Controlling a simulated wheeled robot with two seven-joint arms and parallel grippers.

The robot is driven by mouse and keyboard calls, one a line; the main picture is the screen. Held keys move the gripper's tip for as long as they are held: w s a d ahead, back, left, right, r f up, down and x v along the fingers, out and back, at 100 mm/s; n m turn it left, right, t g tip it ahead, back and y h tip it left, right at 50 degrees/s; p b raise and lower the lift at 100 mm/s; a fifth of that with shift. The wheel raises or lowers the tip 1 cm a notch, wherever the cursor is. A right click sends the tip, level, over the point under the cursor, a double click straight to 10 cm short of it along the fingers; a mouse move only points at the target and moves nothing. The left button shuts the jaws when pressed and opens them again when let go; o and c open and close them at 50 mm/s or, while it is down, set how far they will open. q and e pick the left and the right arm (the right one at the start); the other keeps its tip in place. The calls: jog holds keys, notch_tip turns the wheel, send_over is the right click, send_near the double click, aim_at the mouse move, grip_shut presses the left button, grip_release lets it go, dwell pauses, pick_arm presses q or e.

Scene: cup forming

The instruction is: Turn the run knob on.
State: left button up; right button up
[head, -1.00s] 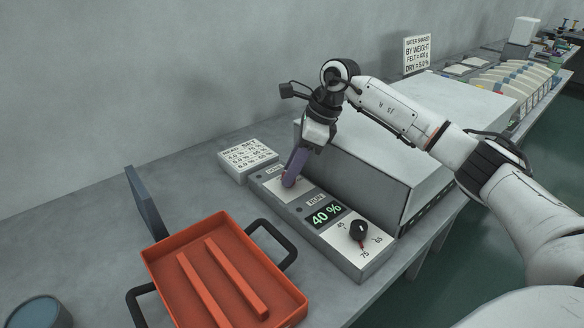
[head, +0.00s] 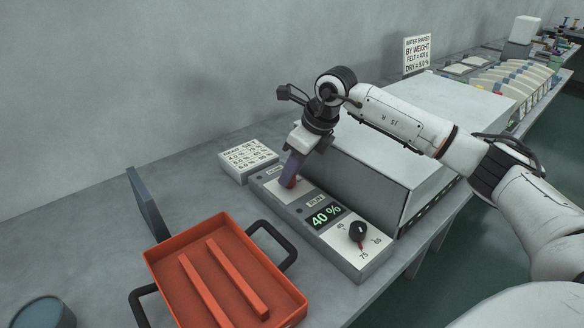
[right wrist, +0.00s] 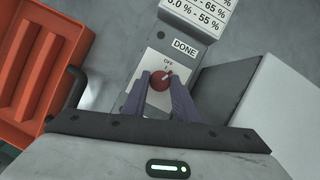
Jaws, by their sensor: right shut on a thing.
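The red run knob (right wrist: 160,81) sits on the white plate of the control panel (head: 345,246), beneath an "OFF" mark in the right wrist view. Its pale pointer line leans to the upper right there, turned away from straight at "OFF". My right gripper (right wrist: 161,84) has its purple fingers shut on the knob, one on each side. In the head view the right gripper (head: 289,182) comes down onto the far end of the panel and mostly hides the knob. My left gripper is not in view.
A black dial (head: 358,231) and a "40 %" display (head: 326,215) are nearer on the panel. An orange tray (head: 164,279) with black handles lies left of it.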

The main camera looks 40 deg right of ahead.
jog(key=m, duration=0.2)
jog(key=m+h, duration=0.1)
jog(key=m, duration=0.1)
jog(key=m+h, duration=0.1)
jog(key=m, duration=0.1)
jog(key=shift+a+r, duration=0.1)
jog(key=shift+a, duration=0.2)
jog(key=m+h, duration=0.1)
jog(key=m, duration=0.2)
jog(key=m+h+b, duration=0.1)
jog(key=m, duration=0.2)
jog(key=shift+w+a+m+g+h, duration=0.1)
jog(key=shift+m+g+h, duration=0.2)
jog(key=shift+m+h, duration=0.1)
jog(key=o, duration=1)
jog(key=v, duration=1)
jog(key=shift+a+r, duration=0.1)
jog(key=shift+r, duration=0.05)
